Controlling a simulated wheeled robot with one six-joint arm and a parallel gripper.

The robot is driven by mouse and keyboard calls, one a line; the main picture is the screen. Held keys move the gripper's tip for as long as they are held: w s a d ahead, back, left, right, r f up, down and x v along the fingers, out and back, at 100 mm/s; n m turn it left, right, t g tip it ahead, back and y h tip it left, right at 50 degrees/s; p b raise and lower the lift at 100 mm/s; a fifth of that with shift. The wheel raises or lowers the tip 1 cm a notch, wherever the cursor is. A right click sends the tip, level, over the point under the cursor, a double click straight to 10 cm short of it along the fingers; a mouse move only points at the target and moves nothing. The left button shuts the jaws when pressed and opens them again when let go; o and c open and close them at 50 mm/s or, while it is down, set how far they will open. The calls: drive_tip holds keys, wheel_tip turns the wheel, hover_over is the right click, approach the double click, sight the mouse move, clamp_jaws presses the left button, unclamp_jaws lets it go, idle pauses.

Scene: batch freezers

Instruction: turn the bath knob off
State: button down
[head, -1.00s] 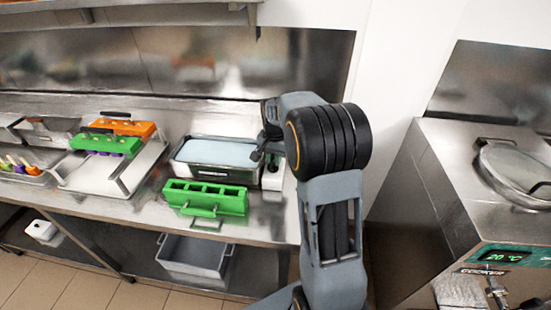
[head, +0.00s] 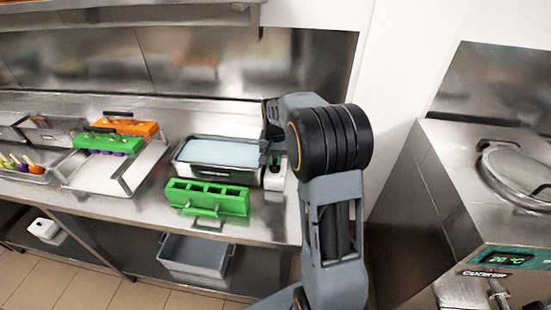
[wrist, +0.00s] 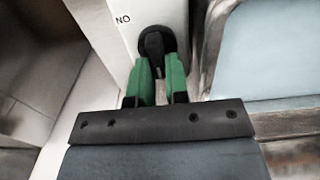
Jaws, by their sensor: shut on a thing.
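The bath knob (wrist: 153,42) is black and sits on a white control box (wrist: 107,30) in the wrist view. My gripper (wrist: 159,70) has green fingers, shut on the knob from both sides. The letters "NO" show on the box to the left of the knob. The fingers hide part of the knob. In the head view, the steel bath (head: 216,178) holds pale blue liquid, with the white box (head: 275,180) at its right end. My arm hides the knob there.
A green mould (head: 207,197) stands in front of the bath on the steel counter. A tray (head: 112,175) with green and orange moulds lies to the left. A steel machine (head: 440,190) with a display stands at right. A grey bin (head: 195,255) sits on the lower shelf.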

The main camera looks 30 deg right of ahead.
drive_tip(key=c, duration=1.1)
unclamp_jaws()
wheel_tip(320, 180, up, 14)
drive_tip(key=shift+f, duration=0.1)
drive_tip(key=n, duration=0.2)
hover_over(275, 165)
drive_tip(key=shift+t, duration=0.3)
wheel_tip(275, 165, down, 5)
drive_tip(key=shift+s+r, duration=0.1)
drive_tip(key=shift+r, duration=0.05)
drive_tip(key=s+a+n+t, duration=0.1)
drive_tip(key=s+a, duration=0.2)
drive_tip(key=s, duration=0.3)
drive_tip(key=s+a+f+n+t, duration=0.1)
drive_tip(key=s+a+n, duration=0.1)
drive_tip(key=s, duration=0.3)
drive_tip(key=s+a+f+n+t, duration=0.1)
drive_tip(key=s+a, duration=0.3)
drive_tip(key=s, duration=0.2)
drive_tip(key=shift+s+f+n, duration=0.15)
drive_tip(key=shift+s+n, duration=0.15)
drive_tip(key=shift+s, duration=0.05)
